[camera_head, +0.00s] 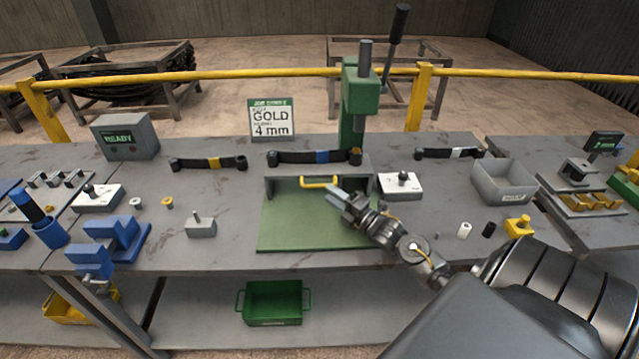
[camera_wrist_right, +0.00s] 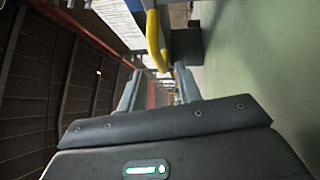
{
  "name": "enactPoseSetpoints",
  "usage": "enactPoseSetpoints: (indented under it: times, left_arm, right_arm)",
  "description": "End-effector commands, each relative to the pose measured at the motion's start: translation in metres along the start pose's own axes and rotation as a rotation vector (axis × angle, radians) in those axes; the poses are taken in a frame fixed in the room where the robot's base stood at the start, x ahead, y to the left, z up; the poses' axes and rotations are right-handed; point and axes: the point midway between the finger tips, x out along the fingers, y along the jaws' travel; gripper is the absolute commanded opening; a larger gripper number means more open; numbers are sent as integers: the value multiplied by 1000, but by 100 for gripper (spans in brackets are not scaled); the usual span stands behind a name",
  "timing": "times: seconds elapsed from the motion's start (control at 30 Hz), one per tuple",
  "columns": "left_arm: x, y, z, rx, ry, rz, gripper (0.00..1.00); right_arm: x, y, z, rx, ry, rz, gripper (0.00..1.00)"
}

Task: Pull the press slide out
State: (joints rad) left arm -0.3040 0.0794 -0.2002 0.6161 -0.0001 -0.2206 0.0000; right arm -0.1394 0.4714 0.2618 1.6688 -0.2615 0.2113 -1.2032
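The green press (camera_head: 360,100) stands at the back middle of the bench. Below it is a grey slide housing (camera_head: 285,187) with a yellow bar handle (camera_head: 320,181) on its front. My right gripper (camera_head: 333,190) is just in front of the handle, at its right end. My left gripper is not in view.
A flat green mat (camera_head: 300,236) lies clear before the housing. A grey bin (camera_head: 503,184) is at right, and blue fixtures (camera_head: 118,240) at left.

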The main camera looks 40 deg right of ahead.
Motion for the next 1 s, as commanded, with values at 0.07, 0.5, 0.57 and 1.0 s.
enactPoseSetpoints:
  times: [0.07,0.5,0.57,1.0]
  left_arm:
    - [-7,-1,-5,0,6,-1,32]
    - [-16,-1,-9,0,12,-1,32]
    - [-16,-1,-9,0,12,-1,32]
    - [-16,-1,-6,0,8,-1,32]
  right_arm:
    - [17,3,1,3,-2,2,34]
    - [56,0,0,1,0,-1,34]
    - [56,0,0,1,0,0,34]
    - [56,0,0,1,0,-1,0]
